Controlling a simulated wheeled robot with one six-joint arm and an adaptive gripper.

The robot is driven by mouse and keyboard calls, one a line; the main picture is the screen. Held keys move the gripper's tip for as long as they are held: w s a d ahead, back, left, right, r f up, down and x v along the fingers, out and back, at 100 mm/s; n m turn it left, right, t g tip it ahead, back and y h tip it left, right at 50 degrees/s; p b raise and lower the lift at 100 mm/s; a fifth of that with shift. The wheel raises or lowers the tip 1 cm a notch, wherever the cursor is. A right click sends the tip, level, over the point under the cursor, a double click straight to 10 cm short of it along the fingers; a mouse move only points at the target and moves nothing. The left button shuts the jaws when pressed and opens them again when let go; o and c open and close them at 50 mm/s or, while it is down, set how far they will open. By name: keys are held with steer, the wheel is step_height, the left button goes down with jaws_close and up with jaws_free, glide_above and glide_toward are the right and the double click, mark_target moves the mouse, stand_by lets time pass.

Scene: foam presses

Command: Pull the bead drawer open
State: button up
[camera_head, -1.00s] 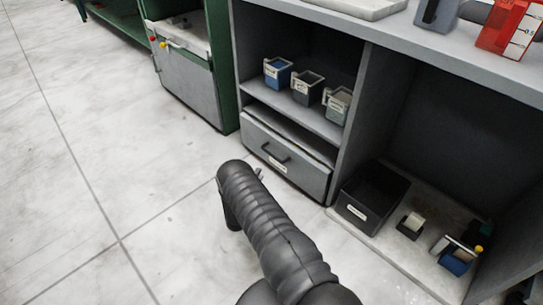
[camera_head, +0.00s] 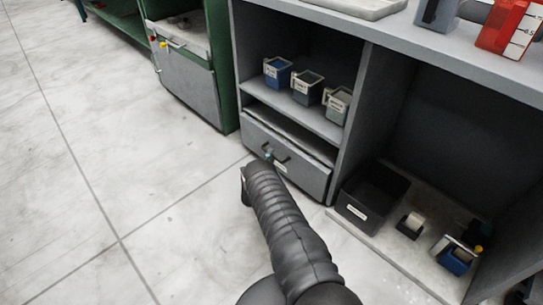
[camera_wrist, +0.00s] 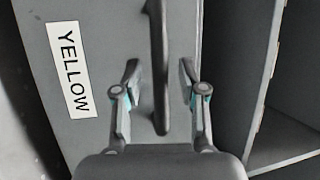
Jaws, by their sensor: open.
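The grey bead drawer (camera_head: 312,178) sits low in the grey cabinet, under a shelf, and its front looks about flush with the cabinet. Its dark bar handle (camera_head: 281,154) is partly hidden by my gripper (camera_head: 272,159). In the wrist view the drawer front (camera_wrist: 100,25) carries a white label (camera_wrist: 70,70) reading YELLOW. The handle (camera_wrist: 158,50) runs up and down the picture there. My gripper (camera_wrist: 159,74) is open, one finger on each side of the handle, with a visible gap on both sides.
Several small bins (camera_head: 308,88) stand on the shelf above the drawer. A black bin (camera_head: 370,195) and a tape dispenser (camera_head: 411,224) sit in the right compartment. A green-framed cabinet (camera_head: 188,85) stands to the left. The floor before the drawer is clear.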

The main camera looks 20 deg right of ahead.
steer(key=shift+w+d+r, duration=0.1)
steer(key=shift+w+d, duration=0.2)
steer(key=shift+d, duration=0.05)
jaws_close()
